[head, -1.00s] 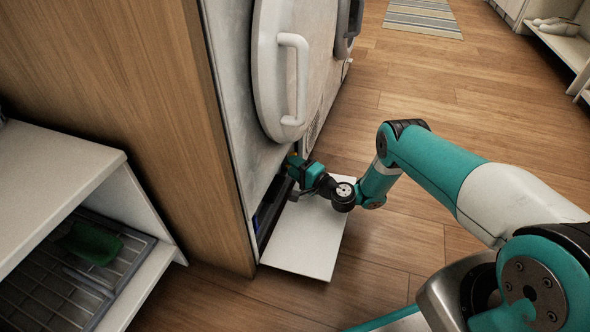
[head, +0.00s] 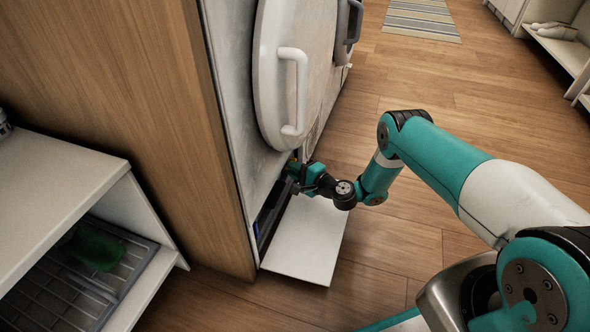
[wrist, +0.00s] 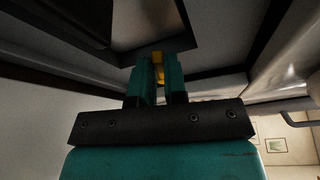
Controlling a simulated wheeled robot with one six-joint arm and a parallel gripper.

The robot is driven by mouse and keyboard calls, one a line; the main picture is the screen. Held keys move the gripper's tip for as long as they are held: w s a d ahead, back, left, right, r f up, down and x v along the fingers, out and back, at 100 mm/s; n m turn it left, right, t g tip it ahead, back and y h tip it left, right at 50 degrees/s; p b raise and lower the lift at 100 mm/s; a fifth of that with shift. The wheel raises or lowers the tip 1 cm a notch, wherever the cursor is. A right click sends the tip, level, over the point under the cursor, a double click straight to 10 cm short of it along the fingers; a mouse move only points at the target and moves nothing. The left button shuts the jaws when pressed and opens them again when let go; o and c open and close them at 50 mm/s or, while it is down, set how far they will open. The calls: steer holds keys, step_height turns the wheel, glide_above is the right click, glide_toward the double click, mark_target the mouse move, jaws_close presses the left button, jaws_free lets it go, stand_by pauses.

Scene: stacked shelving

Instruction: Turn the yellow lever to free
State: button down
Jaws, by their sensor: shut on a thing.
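My gripper (wrist: 158,82) is shut on the yellow lever (wrist: 158,62), which shows as a small yellow piece between and just beyond the teal fingers in the wrist view. In the head view my gripper (head: 298,172) reaches into a low opening at the base of the white appliance (head: 228,100). The lever is mostly hidden by the fingers, and which setting it points to cannot be told.
A white flap (head: 305,240) lies folded out below the opening, under my gripper. A round door with a white handle (head: 298,90) is above. A wooden panel (head: 120,110) and a low shelf with a rack (head: 125,285) stand to the left. Open floor lies to the right.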

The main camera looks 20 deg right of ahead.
steer(key=shift+w+d+r+m+g+p, duration=0.1)
steer(key=shift+r+m+g+p, duration=0.2)
steer(key=shift+m, duration=0.3)
steer(key=shift+w+d+r+m+g+p, duration=0.15)
steer(key=shift+r+m+g, duration=0.2)
steer(key=shift+m, duration=0.25)
steer(key=shift+a, duration=0.1)
steer(key=c, duration=1.2)
jaws_free()
steer(key=shift+o, duration=0.2)
steer(key=shift+s, duration=0.1)
steer(key=p+v, duration=1.3)
steer(key=v, duration=0.4)
steer(key=shift+s, duration=0.15)
